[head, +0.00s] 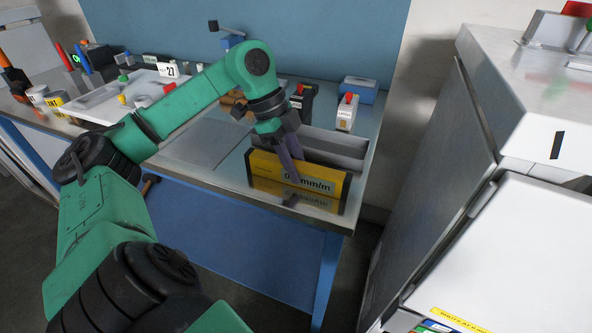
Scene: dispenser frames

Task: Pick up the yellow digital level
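The yellow digital level (325,183) stands on edge near the front right corner of the metal bench. My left gripper (291,166) reaches down onto the level from above. One finger lies across the front face and covers part of the display; the other seems to be at the back, mostly hidden by the level. Whether the fingers press on it cannot be seen. My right gripper is not in view.
A grey open tray (352,150) lies right behind the level. A white bottle with a red cap (346,113) and a blue box (360,91) stand farther back. A tray with small items (105,102) is at the left. A grey cabinet (430,150) stands to the right.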

